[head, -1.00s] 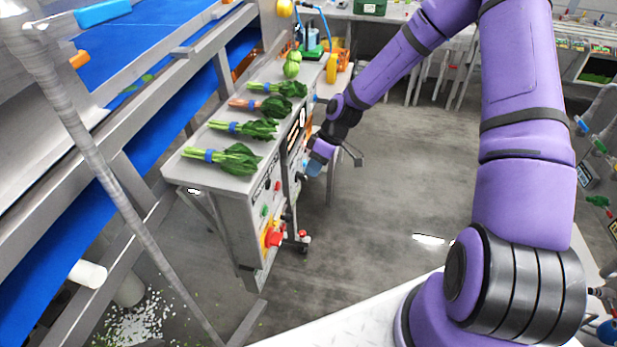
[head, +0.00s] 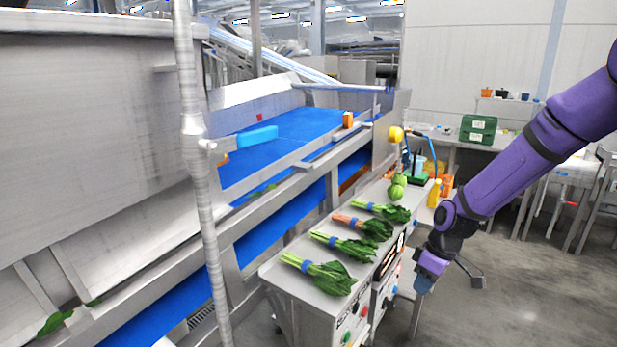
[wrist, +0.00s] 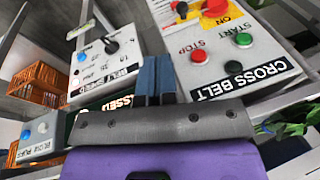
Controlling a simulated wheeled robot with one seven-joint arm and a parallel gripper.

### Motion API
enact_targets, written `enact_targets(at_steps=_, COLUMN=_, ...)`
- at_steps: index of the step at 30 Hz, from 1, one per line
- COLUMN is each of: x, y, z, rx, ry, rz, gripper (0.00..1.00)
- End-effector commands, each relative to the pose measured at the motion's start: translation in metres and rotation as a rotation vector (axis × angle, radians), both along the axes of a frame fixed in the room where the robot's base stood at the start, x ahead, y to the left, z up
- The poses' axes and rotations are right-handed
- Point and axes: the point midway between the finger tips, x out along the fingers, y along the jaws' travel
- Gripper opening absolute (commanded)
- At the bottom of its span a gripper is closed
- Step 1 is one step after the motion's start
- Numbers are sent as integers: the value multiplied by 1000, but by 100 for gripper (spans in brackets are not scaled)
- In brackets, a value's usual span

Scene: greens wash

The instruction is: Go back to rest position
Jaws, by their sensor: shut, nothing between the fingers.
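My gripper (head: 424,284) hangs at the end of my purple arm, beside the right-hand control side of the metal cabinet (head: 292,292). In the wrist view my gripper's blue fingers (wrist: 155,78) are together with nothing between them. They point toward control panels: a cross belt panel (wrist: 262,85) with a red stop button (wrist: 198,56) and a green start button (wrist: 243,40), and a belt speed panel (wrist: 100,62) with a black knob (wrist: 111,46). I cannot tell whether the fingertips touch a panel.
Several banded bunches of greens (head: 318,272) lie on the cabinet top. A blue conveyor belt (head: 285,135) runs behind it on the left. A metal pole (head: 205,190) stands nearby. A green box (head: 478,129) sits on a back table. The floor (head: 530,290) at right is open.

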Motion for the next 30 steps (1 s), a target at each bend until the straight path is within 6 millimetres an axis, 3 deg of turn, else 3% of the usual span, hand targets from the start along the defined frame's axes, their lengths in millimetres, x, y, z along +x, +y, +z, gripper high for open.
enact_targets(at_steps=1, x=-4, y=-2, z=15, rx=-36, ry=-9, rz=-15, gripper=0)
enact_targets(at_steps=17, x=-70, y=-16, z=150, rx=-272, ry=-109, rz=-284, gripper=0)
enact_targets(at_steps=30, x=-156, y=-18, z=244, rx=-287, ry=-250, rz=-560, gripper=0)
